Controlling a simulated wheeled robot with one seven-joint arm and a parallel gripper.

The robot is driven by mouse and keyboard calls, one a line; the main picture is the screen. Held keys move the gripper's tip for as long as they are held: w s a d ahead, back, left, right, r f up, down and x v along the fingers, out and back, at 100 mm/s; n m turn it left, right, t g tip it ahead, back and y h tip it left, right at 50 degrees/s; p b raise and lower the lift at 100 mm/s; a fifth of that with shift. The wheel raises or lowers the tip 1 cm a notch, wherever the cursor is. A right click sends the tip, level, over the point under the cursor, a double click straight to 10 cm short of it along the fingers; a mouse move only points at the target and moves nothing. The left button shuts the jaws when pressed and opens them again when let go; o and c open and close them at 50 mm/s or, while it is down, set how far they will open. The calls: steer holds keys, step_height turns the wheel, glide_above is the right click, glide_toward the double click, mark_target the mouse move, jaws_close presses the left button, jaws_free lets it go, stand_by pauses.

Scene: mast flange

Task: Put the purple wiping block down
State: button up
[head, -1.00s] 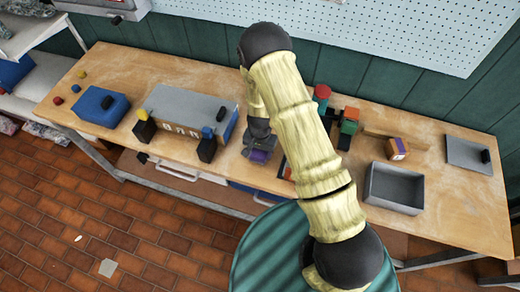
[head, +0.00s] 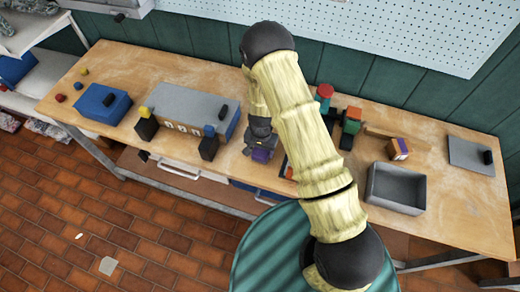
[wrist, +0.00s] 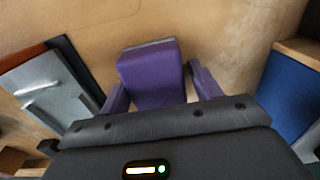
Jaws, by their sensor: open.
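The purple wiping block (wrist: 150,75), with a grey strip along its far edge, is on or just above the wooden bench top; I cannot tell which. In the wrist view my gripper (wrist: 160,92) is open, with one purple finger on each side of the block and a visible gap on the right. In the head view the block (head: 262,155) shows as a small purple patch below my dark gripper (head: 261,142), near the front of the bench (head: 230,180). My arm partly hides this area.
A grey box-like housing (head: 185,108) with dark posts in front stands left of my gripper. A blue box (head: 100,103) is farther left. Red and green blocks (head: 350,125) stand right of my arm. An open grey bin (head: 396,188) and a grey plate (head: 471,157) lie at the right.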

steer(key=shift+s+d+f, duration=0.25)
steer(key=shift+s+d, duration=0.05)
steer(key=shift+d, duration=0.1)
steer(key=shift+w+d+r, duration=0.1)
steer(key=shift+w+r, duration=0.1)
steer(key=shift+r, duration=0.5)
step_height(320, 180, up, 11)
steer(key=b, duration=0.2)
steer(key=shift+a+r+b, duration=0.2)
steer(key=shift+a+b, duration=0.05)
steer(key=shift+b, duration=0.05)
